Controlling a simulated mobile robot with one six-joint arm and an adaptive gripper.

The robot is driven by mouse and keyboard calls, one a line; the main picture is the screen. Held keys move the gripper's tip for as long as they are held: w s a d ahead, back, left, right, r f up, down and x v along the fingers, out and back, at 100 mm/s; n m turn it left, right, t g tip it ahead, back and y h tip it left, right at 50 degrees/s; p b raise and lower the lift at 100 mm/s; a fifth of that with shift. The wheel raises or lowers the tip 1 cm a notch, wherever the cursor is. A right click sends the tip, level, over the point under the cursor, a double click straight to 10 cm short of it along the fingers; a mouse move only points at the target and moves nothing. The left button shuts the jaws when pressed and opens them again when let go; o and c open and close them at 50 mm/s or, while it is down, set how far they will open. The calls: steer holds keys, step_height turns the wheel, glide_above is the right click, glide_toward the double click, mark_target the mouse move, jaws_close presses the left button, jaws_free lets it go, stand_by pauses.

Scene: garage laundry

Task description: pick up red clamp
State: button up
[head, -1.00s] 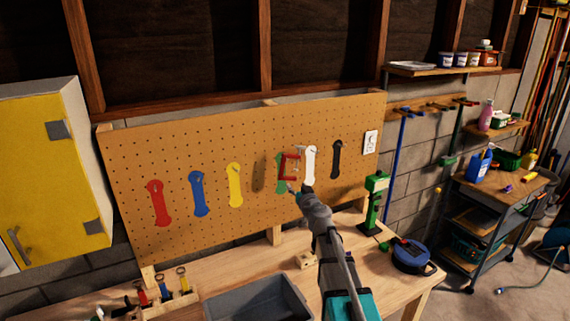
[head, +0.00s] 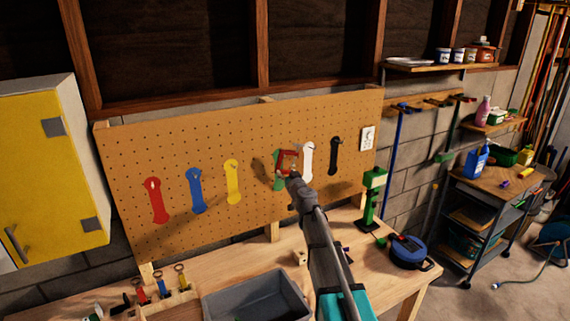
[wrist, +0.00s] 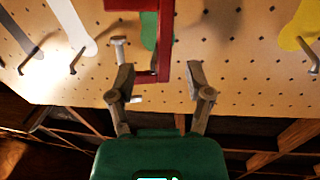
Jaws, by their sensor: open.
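The red clamp (head: 290,155), a C-shaped frame, hangs at the pegboard in front of a green painted outline. In the wrist view the red clamp (wrist: 166,40) comes down from the top edge, and its lower end lies between my open fingertips, with a gap on the right side. My gripper (head: 293,176) is just below the clamp in the head view and hides part of its lower side. In the wrist view my gripper (wrist: 159,80) has both fingers apart, not closed on anything. Whether the left finger touches the clamp I cannot tell.
The pegboard (head: 222,150) bears red, blue, yellow, white and black painted outlines with pegs. A grey bin (head: 257,292), a green stand (head: 371,200) and a blue reel (head: 409,251) are on the workbench (head: 330,262) below. Free air surrounds the clamp in front of the board.

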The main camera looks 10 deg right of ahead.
mark_target(280, 165)
steer(key=shift+w+a, duration=0.1)
steer(key=shift+w, duration=0.4)
steer(key=shift+w+a+f, duration=0.1)
steer(key=shift+w+a, duration=0.15)
steer(key=shift+w, duration=1.05)
steer(key=shift+w+a, duration=0.2)
steer(key=shift+w, duration=1.05)
jaws_close()
